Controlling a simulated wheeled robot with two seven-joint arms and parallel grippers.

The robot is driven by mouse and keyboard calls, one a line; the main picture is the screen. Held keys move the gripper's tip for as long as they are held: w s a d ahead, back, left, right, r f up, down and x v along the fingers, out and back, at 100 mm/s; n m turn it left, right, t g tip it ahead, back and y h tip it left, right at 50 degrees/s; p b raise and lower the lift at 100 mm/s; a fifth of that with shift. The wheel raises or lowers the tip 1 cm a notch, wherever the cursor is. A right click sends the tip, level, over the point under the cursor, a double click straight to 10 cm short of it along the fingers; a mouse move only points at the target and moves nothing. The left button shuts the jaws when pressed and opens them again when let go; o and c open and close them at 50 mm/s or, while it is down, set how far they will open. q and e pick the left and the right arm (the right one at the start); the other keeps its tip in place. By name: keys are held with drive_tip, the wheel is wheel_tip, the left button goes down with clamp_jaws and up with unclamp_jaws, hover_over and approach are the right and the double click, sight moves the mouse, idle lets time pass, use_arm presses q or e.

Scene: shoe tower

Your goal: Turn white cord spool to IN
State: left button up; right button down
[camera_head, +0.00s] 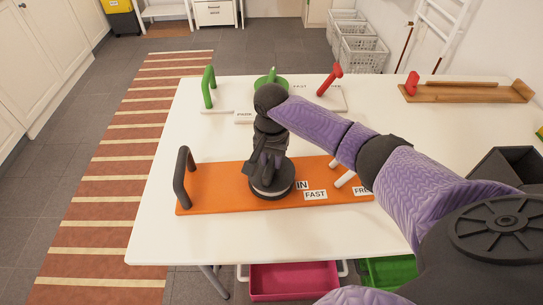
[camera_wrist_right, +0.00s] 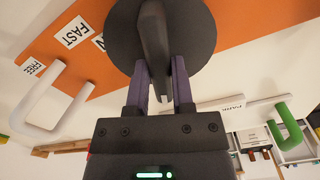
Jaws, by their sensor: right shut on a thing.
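A dark round spool (camera_head: 272,190) with a pale ring near its base sits on the orange board (camera_head: 222,197). It also shows in the wrist view as a dark disc (camera_wrist_right: 190,20) with a raised black fin (camera_wrist_right: 153,45). My right gripper (camera_head: 262,172) points down over the spool, its two fingers (camera_wrist_right: 160,82) shut on the fin from both sides. An IN label (camera_head: 302,185) lies just right of the spool, partly hidden by it in the wrist view. FAST (camera_head: 315,195) and FREE (camera_head: 363,191) labels are further right. My left gripper is out of view.
The orange board has a dark handle (camera_head: 183,178) at left and a white handle (camera_head: 343,173) at right, under my arm. Behind is a white board with a green handle (camera_head: 208,87), green spool (camera_head: 262,82) and red handle (camera_head: 330,80). A wooden tray (camera_head: 470,94) lies back right.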

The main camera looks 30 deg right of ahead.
drive_tip(key=m+p, duration=0.1)
drive_tip(key=p, duration=0.2)
drive_tip(key=m+p, duration=0.2)
drive_tip(key=p, duration=0.1)
drive_tip(key=shift+a+r, duration=0.1)
drive_tip(key=shift+r, duration=0.25)
drive_tip(key=m+p, duration=0.2)
drive_tip(key=m, duration=0.1)
drive_tip(key=shift+f, duration=0.2)
drive_tip(key=m+p, duration=0.1)
drive_tip(key=m, duration=0.3)
drive_tip(key=shift+f, duration=0.1)
drive_tip(key=shift+m+p, duration=0.35)
drive_tip(key=shift+m, duration=1.55)
drive_tip(key=shift+c, duration=2.4)
unclamp_jaws()
